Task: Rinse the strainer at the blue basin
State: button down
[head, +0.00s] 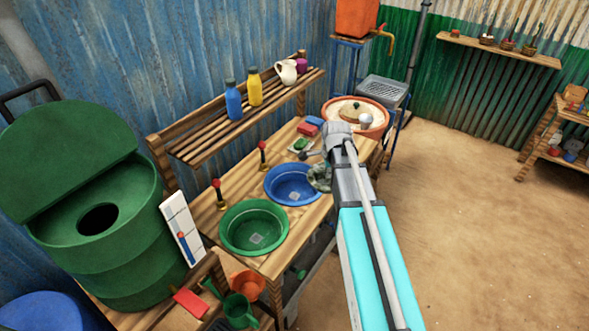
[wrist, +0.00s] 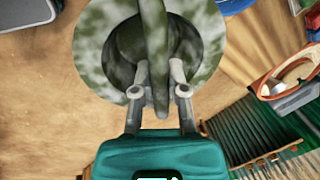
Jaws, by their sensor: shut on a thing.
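A round, mottled grey-green piece with a dark hollow middle, which I take for the strainer (wrist: 105,62), fills the top of the wrist view. My gripper (wrist: 161,92) is shut on its upright handle bar. In the head view the mottled strainer (head: 320,178) shows at the right rim of the blue basin (head: 291,184), partly behind my arm; whether it touches the rim cannot be told. My gripper's fingers are hidden there. The blue basin is set in the wooden counter, with a red-topped tap (head: 263,155) behind its left side.
A green basin (head: 254,228) lies nearer, with its own red-topped tap (head: 217,192). An orange bowl (head: 356,113) stands at the counter's far end. A slatted shelf (head: 235,118) with bottles overhangs the back. A large green bin (head: 85,200) stands left.

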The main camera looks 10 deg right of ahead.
jog(key=shift+f+b, duration=0.75)
jog(key=shift+f, duration=0.5)
